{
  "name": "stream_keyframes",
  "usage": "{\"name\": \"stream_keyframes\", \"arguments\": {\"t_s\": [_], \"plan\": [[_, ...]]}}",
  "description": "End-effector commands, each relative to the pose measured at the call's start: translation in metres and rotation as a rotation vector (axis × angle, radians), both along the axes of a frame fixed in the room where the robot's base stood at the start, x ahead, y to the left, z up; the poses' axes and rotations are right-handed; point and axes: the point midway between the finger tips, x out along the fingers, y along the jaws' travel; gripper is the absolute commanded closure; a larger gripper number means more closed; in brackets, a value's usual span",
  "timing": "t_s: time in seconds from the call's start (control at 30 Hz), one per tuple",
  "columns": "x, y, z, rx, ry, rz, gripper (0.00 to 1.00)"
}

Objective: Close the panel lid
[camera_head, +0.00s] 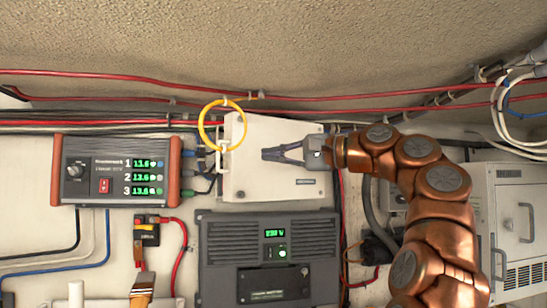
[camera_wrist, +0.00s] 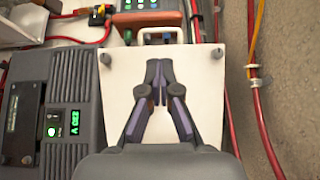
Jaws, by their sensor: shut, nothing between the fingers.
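The panel lid (camera_head: 285,185) is a cream-white square plate at the middle of the head view, with a pale handle (camera_head: 222,160) at its left edge. In the wrist view the lid (camera_wrist: 120,95) fills the middle, and the handle (camera_wrist: 160,34) shows at its far edge. My gripper (camera_head: 265,154) is in front of the lid's face, its fingers pointing left toward the handle side. In the wrist view the fingertips (camera_wrist: 157,84) are together and empty, over the lid. I cannot tell whether they touch it, or whether the lid sits flush.
A yellow ring (camera_head: 208,124) hangs at the lid's upper left. A dark unit with a green display (camera_head: 300,232) sits just below, and a three-channel meter (camera_head: 112,180) to the left. Red cables (camera_head: 330,98) run above. A grey cabinet (camera_head: 515,215) stands at right.

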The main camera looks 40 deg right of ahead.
Motion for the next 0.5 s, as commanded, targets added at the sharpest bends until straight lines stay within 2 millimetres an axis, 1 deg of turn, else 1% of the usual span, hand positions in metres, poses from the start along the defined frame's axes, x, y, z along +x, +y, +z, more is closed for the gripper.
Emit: {"name": "stream_keyframes", "arguments": {"t_s": [0.03,0.1,0.5], "plan": [[0.009,0.005,-0.001,-0.001,0.002,0.000,1.00],[0.020,0.011,-0.002,-0.002,0.003,0.000,1.00],[0.076,0.044,0.000,-0.002,0.002,-0.004,1.00]]}}
